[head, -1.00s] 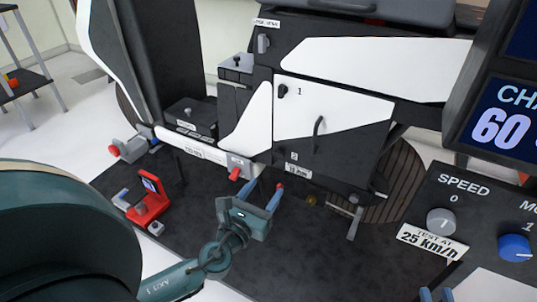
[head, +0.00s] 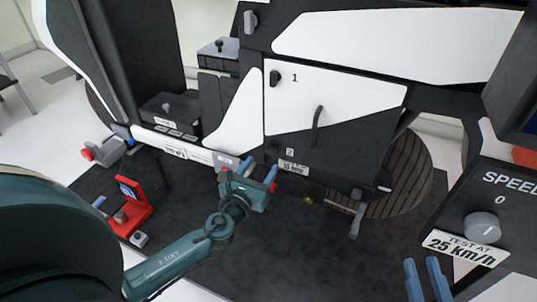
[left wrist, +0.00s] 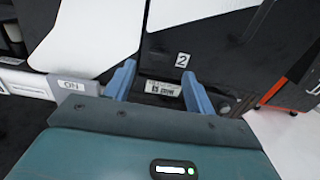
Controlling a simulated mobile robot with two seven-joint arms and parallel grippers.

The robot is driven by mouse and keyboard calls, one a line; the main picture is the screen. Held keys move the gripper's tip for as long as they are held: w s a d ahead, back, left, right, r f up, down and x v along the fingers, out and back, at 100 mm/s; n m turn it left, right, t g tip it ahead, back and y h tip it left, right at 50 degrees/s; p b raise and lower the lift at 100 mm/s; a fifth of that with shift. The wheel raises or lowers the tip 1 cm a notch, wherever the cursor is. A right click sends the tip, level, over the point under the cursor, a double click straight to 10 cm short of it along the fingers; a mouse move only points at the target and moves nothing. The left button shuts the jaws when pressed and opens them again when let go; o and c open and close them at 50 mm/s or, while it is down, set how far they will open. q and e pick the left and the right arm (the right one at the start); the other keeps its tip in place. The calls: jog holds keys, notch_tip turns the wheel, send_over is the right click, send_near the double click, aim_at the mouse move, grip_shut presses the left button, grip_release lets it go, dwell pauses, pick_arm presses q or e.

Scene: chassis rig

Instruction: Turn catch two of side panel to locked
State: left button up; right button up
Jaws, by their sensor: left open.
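The side panel (head: 340,95) is white above and black below, with a curved black handle (head: 317,125) near its middle. Catch one (head: 275,78) is a dark knob beside the "1" mark at the upper left. My right gripper (head: 421,263) is open at the lower right.
A red stand (head: 130,208) is on the dark mat at left. A console with a grey speed knob (head: 482,227) stands at right. Bare mat lies below the panel.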

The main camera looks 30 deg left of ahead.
aim_at(271, 151)
pick_arm(q)
jog(key=w, duration=0.6)
jog(key=shift+a+b, duration=0.2)
jog(key=shift+b, duration=0.1)
jog(key=shift+c, duration=0.3)
jog(key=c, duration=0.9)
